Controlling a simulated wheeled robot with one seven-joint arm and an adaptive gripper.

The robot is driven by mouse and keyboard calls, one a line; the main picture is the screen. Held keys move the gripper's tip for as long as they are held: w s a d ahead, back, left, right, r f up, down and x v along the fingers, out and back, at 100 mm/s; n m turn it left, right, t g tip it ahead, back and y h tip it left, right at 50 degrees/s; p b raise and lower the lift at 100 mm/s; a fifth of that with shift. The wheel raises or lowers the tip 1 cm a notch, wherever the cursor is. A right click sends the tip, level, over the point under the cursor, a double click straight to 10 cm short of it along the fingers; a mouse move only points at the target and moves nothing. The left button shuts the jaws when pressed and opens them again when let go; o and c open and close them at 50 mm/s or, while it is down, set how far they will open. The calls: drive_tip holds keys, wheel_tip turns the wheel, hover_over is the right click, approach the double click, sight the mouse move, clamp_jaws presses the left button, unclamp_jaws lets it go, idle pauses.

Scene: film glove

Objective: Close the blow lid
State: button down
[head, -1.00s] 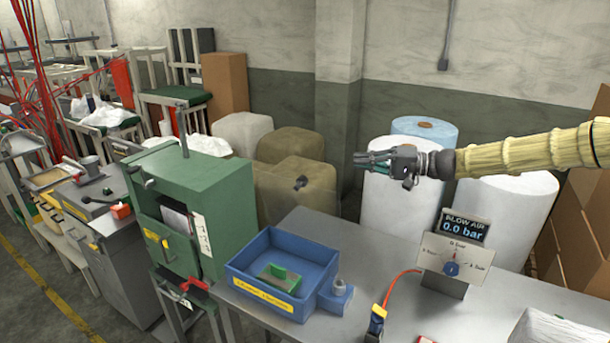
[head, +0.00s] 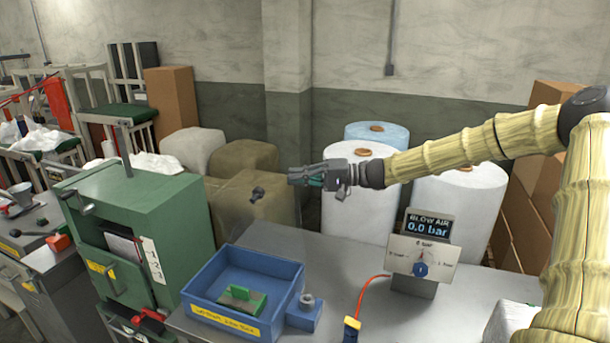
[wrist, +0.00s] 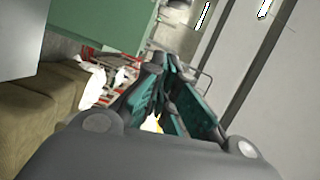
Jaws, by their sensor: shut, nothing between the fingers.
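A blue open-topped box (head: 206,302) stands on the grey table in the head view, with a green block (head: 240,299) inside and a yellow label in front. A small dark knob (head: 257,193) shows above the back of the box, against a brown bale. I cannot tell what carries it; no clear lid panel is visible. My gripper (head: 290,177) is shut and empty, pointing left in the air, a little right of and above the knob in the picture. In the wrist view its teal-padded fingers (wrist: 160,75) are together, with nothing held.
A green cabinet (head: 150,200) with a lever stands left of the box. The blow air panel (head: 422,257) reads 0.0 bar at the right, with a red hose (head: 362,295) by it. White rolls (head: 360,205) stand behind the table (head: 345,260). Open air surrounds the gripper.

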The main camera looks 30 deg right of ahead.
drive_tip(key=a+p, duration=0.3)
drive_tip(key=a, duration=0.4)
drive_tip(key=shift+w+a+f+p, duration=0.25)
drive_tip(key=shift+a+f+p, duration=0.1)
drive_tip(key=shift+a, duration=0.05)
drive_tip(key=shift+s+a+f+b, duration=0.15)
drive_tip(key=shift+b, duration=0.55)
